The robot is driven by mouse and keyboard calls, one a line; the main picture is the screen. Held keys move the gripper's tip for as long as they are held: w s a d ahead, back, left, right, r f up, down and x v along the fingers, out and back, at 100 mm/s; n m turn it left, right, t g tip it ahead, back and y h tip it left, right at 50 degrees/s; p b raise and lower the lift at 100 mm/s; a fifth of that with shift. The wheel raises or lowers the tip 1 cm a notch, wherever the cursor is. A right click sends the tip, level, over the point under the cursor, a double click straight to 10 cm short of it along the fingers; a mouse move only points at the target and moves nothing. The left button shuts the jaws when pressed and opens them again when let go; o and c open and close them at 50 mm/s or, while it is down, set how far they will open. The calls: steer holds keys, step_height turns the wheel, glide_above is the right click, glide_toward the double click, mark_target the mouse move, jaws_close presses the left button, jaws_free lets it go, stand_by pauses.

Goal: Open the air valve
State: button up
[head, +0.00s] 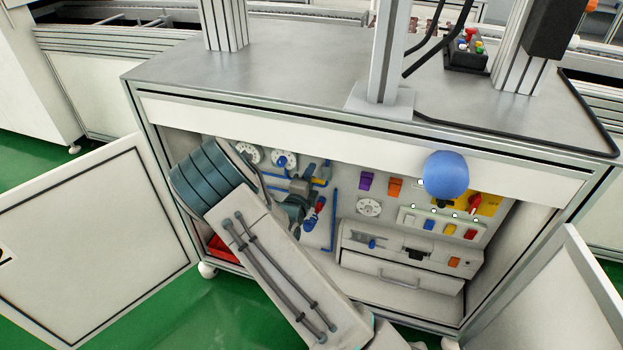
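Inside the open cabinet, in the head view, a grey fitting (300,187) with blue and yellow parts sits on the back panel among thin blue pipes. A small red and blue handle (316,212) shows just below it. I cannot tell for sure which of these is the air valve, or whether it is open. My arm reaches in from the bottom and bends at the cabinet's left side. Dark teal-grey parts beside the red and blue handle may be my gripper (295,208). The fingers are too small and partly hidden to read, and contact cannot be told.
Two white doors (85,245) (565,300) stand open at either side. Dials (368,207), purple and orange switches (395,187), a red rotary switch on yellow (475,203) and a drawer (400,280) fill the right. A blue ball (445,174) shows before the cabinet's top edge.

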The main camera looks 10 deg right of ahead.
steer(key=shift+w+d, duration=0.25)
steer(key=shift+w, duration=0.15)
jaws_close()
